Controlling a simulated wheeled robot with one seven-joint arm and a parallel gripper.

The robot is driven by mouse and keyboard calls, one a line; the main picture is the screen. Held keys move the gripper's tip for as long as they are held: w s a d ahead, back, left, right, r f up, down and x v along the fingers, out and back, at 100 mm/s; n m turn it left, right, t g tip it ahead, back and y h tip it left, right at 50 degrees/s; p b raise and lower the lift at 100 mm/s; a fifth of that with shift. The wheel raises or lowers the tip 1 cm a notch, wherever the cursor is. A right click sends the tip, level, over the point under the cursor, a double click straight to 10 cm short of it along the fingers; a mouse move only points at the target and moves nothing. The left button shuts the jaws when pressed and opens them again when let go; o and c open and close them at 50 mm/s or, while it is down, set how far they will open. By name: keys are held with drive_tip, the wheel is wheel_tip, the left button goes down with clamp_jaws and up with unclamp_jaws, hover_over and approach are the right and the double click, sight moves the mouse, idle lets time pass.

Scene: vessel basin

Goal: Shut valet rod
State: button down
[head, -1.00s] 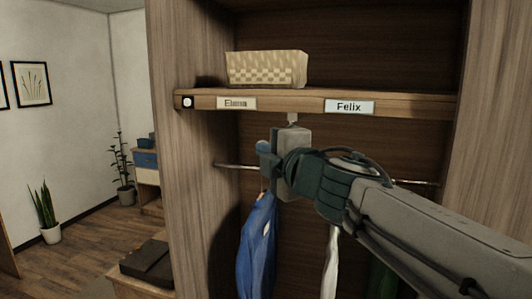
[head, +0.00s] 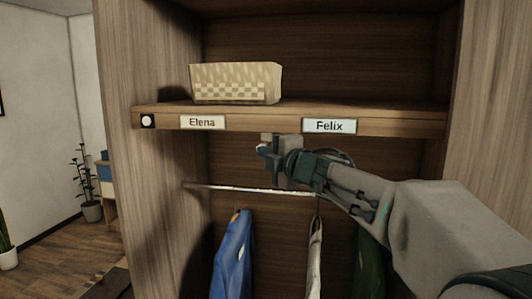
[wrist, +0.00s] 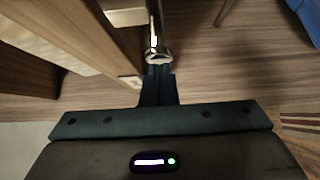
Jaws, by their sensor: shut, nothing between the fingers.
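My gripper (wrist: 157,72) is shut and empty in the wrist view. Its dark fingertips are right at the rounded end of a shiny metal rod, which looks like the valet rod (wrist: 154,30). They seem to touch that end or nearly so; I cannot tell which. The rod runs away from the fingers alongside a wooden board. In the head view my gripper (head: 264,150) is just below the shelf edge, between the Elena and Felix labels. The valet rod is not clear there, as my gripper and arm cover that spot.
The wooden shelf (head: 160,118) carries a woven basket (head: 235,83) and the labels Elena (head: 202,122) and Felix (head: 329,126). Below it, a hanging rail (head: 235,188) bears blue (head: 232,255), white (head: 315,255) and green clothes (head: 368,262). The cabinet's left side panel (head: 150,200) stands close by.

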drive_tip(key=shift+w+d+r, duration=0.15)
drive_tip(key=shift+r, duration=0.05)
idle(0.3)
